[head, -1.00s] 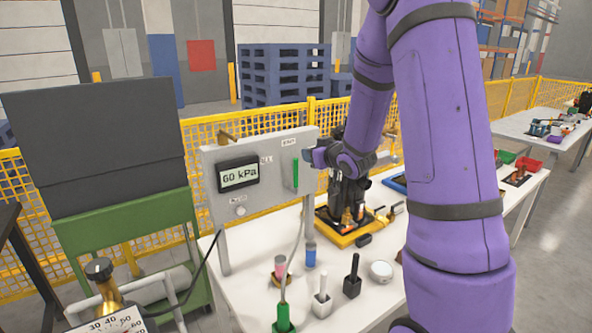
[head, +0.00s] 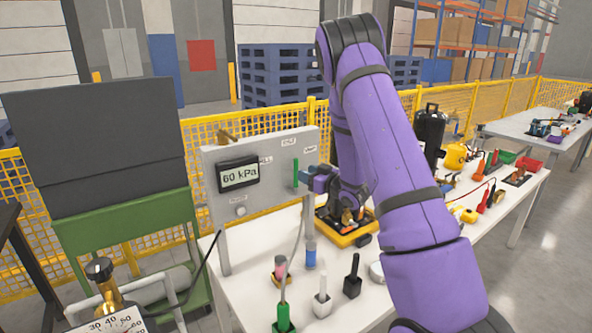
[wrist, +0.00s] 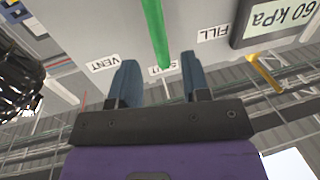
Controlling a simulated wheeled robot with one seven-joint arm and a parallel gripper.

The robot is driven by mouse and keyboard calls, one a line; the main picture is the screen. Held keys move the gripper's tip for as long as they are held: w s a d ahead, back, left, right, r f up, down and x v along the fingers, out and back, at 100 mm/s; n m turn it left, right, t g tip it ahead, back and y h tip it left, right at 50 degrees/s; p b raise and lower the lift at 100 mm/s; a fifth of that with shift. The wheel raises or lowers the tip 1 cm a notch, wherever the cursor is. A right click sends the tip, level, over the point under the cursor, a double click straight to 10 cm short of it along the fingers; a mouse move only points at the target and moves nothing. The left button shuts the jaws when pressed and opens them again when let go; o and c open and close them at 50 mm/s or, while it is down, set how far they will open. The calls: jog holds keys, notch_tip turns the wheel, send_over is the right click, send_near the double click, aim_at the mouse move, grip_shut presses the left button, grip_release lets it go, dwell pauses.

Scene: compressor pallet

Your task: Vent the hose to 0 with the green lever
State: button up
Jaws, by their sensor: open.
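The green lever (head: 295,173) stands upright on the front of the grey panel (head: 262,198). In the wrist view the green lever (wrist: 154,32) ends at the SHUT label, between the VENT label (wrist: 103,64) and the FILL label (wrist: 213,33). The gauge display (head: 238,175) reads 60 kPa; it also shows in the wrist view (wrist: 275,18). My gripper (head: 305,179) is open beside the lever. In the wrist view my gripper's blue fingers (wrist: 158,68) appear on either side of the lever's end. I cannot tell whether they touch it.
The hose (head: 297,238) hangs in front of the panel. The white table (head: 250,285) holds a blue-capped cylinder (head: 310,256), black-handled and green tools, and a yellow-based unit (head: 345,232) close behind my gripper. A yellow mesh fence (head: 205,130) runs behind.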

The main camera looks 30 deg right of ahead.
send_over(296, 190)
jog(key=shift+w+d, duration=0.25)
jog(key=shift+w, duration=0.15)
grip_shut()
